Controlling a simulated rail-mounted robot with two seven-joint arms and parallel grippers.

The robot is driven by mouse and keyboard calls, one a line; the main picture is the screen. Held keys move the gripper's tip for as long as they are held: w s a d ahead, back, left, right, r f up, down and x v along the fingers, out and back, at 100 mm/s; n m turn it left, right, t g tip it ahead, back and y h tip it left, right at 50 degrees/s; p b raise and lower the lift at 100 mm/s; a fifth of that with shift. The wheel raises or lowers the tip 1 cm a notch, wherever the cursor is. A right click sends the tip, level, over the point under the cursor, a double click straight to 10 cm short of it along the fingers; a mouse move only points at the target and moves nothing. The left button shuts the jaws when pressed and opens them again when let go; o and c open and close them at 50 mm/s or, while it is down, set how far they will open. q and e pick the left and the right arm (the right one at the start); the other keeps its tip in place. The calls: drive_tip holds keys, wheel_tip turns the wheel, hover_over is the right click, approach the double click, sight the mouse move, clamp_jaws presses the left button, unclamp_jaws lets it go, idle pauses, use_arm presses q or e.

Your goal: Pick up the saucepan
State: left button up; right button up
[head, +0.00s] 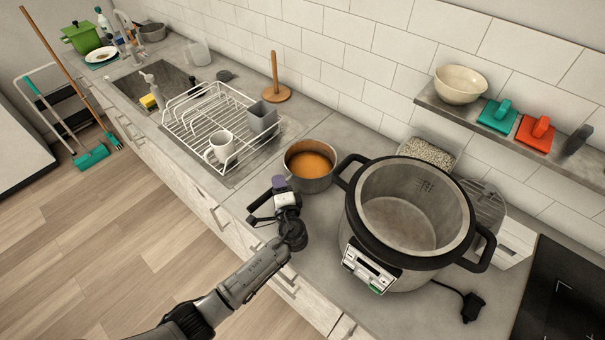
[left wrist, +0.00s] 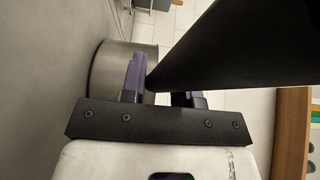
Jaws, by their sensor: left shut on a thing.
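The saucepan (head: 308,172) is a small metal pot holding something orange, upright at the counter, left of the large cooker. I cannot tell whether its base touches the counter. My left gripper (head: 279,184) is on its near-left side. In the left wrist view the saucepan's metal side (left wrist: 108,72) shows past the purple fingers. Its black handle (left wrist: 215,50) passes between the fingers, and my left gripper (left wrist: 160,88) is shut on it. Part of the handle is hidden in the head view. My right gripper is not in view.
A large open cooker (head: 360,225) stands close to the right of the saucepan. A wire dish rack (head: 190,128) with a white mug (head: 220,147) is to the left. A wall shelf (head: 510,125) hangs at the right.

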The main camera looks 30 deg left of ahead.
use_arm(q)
clamp_jaws()
drive_tip(key=shift+r, duration=0.1)
idle(0.7)
